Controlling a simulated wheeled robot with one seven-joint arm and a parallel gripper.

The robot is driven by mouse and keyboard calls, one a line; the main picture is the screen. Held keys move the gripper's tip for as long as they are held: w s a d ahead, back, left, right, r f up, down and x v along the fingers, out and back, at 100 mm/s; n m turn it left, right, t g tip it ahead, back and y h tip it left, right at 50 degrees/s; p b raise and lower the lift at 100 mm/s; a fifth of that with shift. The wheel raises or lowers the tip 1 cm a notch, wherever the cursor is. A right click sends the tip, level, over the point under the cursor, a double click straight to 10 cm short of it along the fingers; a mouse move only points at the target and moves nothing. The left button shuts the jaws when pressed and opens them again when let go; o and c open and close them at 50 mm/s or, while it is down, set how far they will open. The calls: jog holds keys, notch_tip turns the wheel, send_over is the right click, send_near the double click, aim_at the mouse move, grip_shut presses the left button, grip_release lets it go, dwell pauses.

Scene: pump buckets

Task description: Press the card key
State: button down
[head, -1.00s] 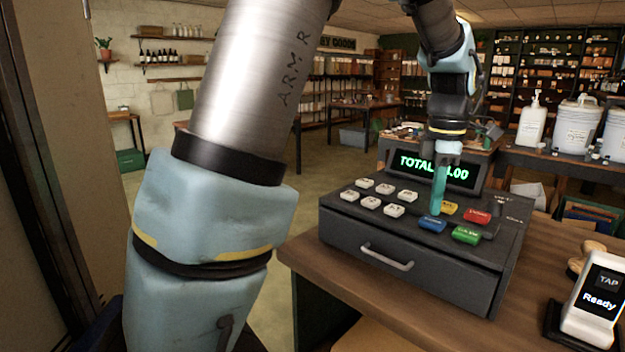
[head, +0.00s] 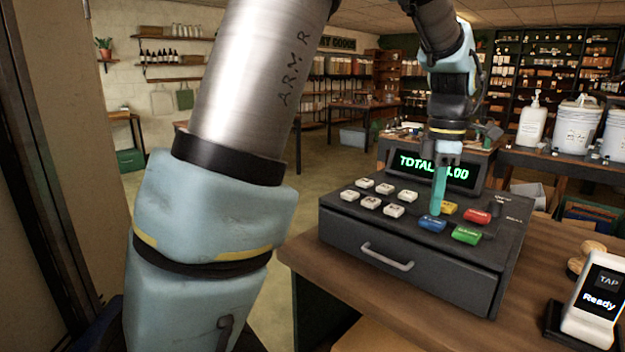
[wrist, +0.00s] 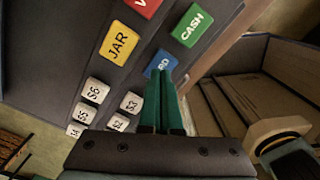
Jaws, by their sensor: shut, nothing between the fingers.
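The blue card key (head: 433,224) sits on the sloped top of the dark cash register (head: 340,236), left of the green key. In the wrist view the blue key (wrist: 161,63) shows the letters "RD"; its rest is hidden behind my fingertips. My gripper (head: 436,212) is shut and empty, its teal fingers pointing down at the back edge of the blue key. In the wrist view my fingertips (wrist: 166,73) overlap the key. I cannot tell whether they touch it.
Yellow "JAR" (wrist: 119,43), red (head: 477,215) and green "CASH" (head: 467,234) keys surround the blue one. Several white number keys (head: 371,202) are at left. The display (head: 419,162), partly hidden by my gripper, reads "TOTAL". A card reader (head: 596,300) showing "TAP Ready" stands right.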

aim_at(434, 220)
jog(key=shift+f+b, duration=0.5)
jog(key=shift+f, duration=0.5)
dwell(0.5)
notch_tip(434, 220, up, 7)
jog(key=p, duration=0.6)
jog(key=shift+r+p, duration=0.1)
jog(key=shift+p, duration=0.3)
jog(key=shift+d, duration=0.1)
